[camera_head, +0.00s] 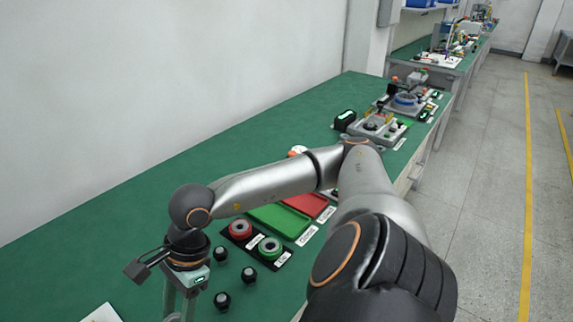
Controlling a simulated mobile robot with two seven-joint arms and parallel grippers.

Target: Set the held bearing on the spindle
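One arm of mine, my right, comes in from the lower right and bends across to the left. Its gripper (181,303) points down at the bottom edge, with its two fingers apart. A pale grey rounded edge (173,318) shows at the fingertips. It may be the bearing, but the frame cuts it off and I cannot tell whether it is gripped. I cannot make out the spindle. My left gripper is not in view.
On the green bench (140,215), a red ring (240,229) and a green ring (270,247) sit in black labelled holders. Several small black knobs (221,254) stand near the gripper. Green (279,220) and red (305,204) trays lie behind. White paper (101,313) lies front left.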

